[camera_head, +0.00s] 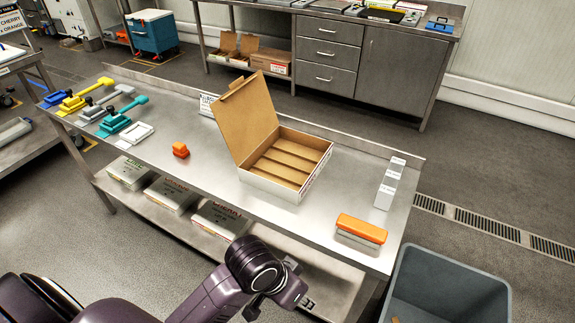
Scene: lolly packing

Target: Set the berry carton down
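An open carton (268,186), white outside and brown inside, sits on the steel table (215,165). Its lid stands up, leaning back to the left, and its inside has several long empty channels. Its label is too small to read, so I cannot tell if it is the berry carton. One of my arms, purple, comes in from the lower left. I take its gripper (281,304) to be my left one. It is in front of the table's near edge, apart from the carton, with no carton seen in it. Its fingers are partly hidden. My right gripper is out of view.
Several closed cartons (222,217) lie on the lower shelf. An orange-topped block (361,229) and white boxes (389,183) are at the table's right end. Coloured tools (120,118) and a small orange item (181,150) are left. A grey bin (447,286) stands lower right.

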